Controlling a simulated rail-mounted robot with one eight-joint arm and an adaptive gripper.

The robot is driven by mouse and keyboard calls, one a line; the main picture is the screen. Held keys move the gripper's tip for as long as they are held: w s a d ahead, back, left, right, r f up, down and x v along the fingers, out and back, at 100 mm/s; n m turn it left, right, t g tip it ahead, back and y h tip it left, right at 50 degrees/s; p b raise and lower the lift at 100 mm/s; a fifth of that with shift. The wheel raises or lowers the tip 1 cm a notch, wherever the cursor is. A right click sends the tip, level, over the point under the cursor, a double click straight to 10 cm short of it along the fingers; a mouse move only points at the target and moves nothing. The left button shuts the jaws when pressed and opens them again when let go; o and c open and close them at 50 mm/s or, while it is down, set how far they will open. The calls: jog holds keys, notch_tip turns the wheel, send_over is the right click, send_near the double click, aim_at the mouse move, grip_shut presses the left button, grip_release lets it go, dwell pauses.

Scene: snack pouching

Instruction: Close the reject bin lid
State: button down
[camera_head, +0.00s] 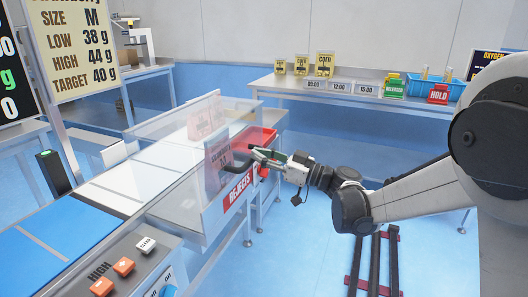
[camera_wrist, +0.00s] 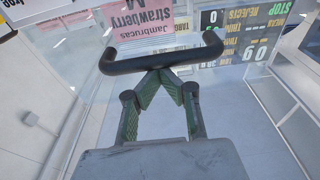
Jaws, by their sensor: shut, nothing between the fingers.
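The reject bin carries a red REJECTS label (camera_head: 239,190) on its front and has clear walls. A red inner part (camera_head: 255,136) shows behind my gripper. A black bar handle (camera_head: 238,165) sits at the bin's clear panel, and it spans the upper middle of the wrist view (camera_wrist: 160,60). My gripper (camera_head: 256,154) is at the handle, coming from the right. In the wrist view its green-padded fingers (camera_wrist: 160,76) meet at the tips just below the bar, with nothing between them. Whether they touch the bar, and the lid's exact angle, I cannot tell.
A clear guard (camera_head: 165,120) runs over the conveyor (camera_head: 140,178) left of the bin. A control box with orange buttons (camera_head: 123,267) stands in front. A back table (camera_head: 350,92) holds signs and a blue basket (camera_head: 447,88).

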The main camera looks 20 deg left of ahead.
jog(key=shift+s+f, duration=0.15)
jog(key=shift+f, duration=0.4)
notch_tip(320, 180, up, 5)
jog(key=p, duration=0.3)
jog(key=d+f, duration=0.5)
jog(key=d, duration=0.4)
jog(key=s+d+r+m+t+h+p, duration=0.1)
jog(key=s+d+m+h, duration=0.5)
jog(key=d, duration=0.6)
jog(key=s+d+r+m+t+h+p, duration=0.2)
jog(key=s+d+m+h+p, duration=0.3)
jog(key=s+d, duration=0.6)
jog(key=s+d+r+m+t+h+p, duration=0.2)
jog(key=s+d+m+h, duration=0.4)
jog(key=d, duration=0.7)
jog(key=s+t+h+p, duration=0.1)
jog(key=s+h, duration=0.1)
jog(key=shift+s+d+r+m+t+h, duration=0.25)
jog(key=shift+s+m+t+h, duration=0.05)
jog(key=shift+h, duration=0.1)
